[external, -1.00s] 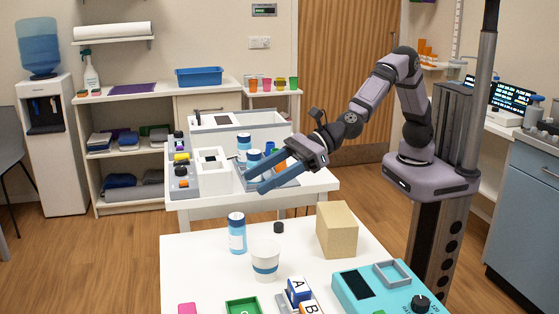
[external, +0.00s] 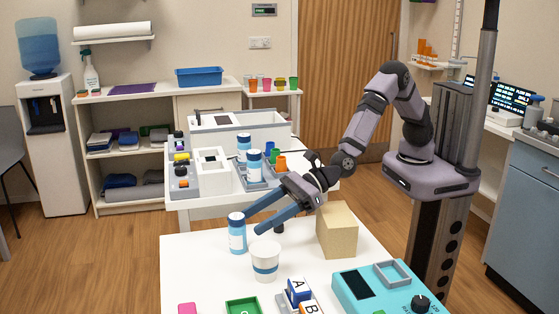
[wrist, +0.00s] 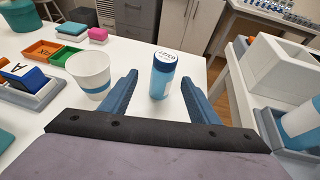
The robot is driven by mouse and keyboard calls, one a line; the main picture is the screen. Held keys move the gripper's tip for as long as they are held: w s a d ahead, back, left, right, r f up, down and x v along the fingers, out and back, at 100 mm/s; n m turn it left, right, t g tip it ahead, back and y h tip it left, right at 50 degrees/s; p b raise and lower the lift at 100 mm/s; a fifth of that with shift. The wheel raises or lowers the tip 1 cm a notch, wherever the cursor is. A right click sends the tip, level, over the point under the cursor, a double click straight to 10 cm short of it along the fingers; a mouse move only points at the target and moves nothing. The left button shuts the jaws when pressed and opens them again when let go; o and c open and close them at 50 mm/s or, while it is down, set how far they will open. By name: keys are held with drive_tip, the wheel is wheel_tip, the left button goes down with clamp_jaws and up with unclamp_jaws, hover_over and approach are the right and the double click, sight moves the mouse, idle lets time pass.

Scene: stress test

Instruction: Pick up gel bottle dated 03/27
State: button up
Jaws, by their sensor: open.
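A blue-and-white gel bottle (external: 237,238) with a blue cap stands upright near the left back edge of the front white table. In the wrist view the bottle (wrist: 161,80) stands just ahead of the fingertips, in line with the gap between them. Its white cap top carries small dark print, seemingly upside down and resembling 03/27. My gripper (external: 255,222) is open and empty, its blue fingers pointing at the bottle from the right; both fingers (wrist: 160,90) show in the wrist view. Similar bottles (external: 254,167) stand on the back table.
A white cup (external: 265,262) with a blue band stands close in front of the bottle. A tan box (external: 337,232) stands to the right. Lettered blocks (external: 299,290), a green tray (external: 243,306) and a teal device (external: 378,290) are nearer the front.

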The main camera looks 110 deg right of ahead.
sight(237, 228)
drive_tip(key=shift+d+p+x, duration=0.15)
drive_tip(key=shift+p+x, duration=0.45)
drive_tip(key=shift+x, duration=0.95)
drive_tip(key=shift+d+p+x, duration=0.15)
drive_tip(key=shift+p+x, duration=0.45)
drive_tip(key=shift+x, duration=1)
drive_tip(key=shift+r, duration=0.1)
drive_tip(key=shift+c, duration=0.7)
drive_tip(key=c, duration=1.1)
drive_tip(key=shift+o, duration=0.2)
drive_tip(key=shift+r, duration=0.15)
wheel_tip(237, 228, up, 10)
drive_tip(key=shift+f, duration=0.1)
drive_tip(key=shift+c, duration=0.2)
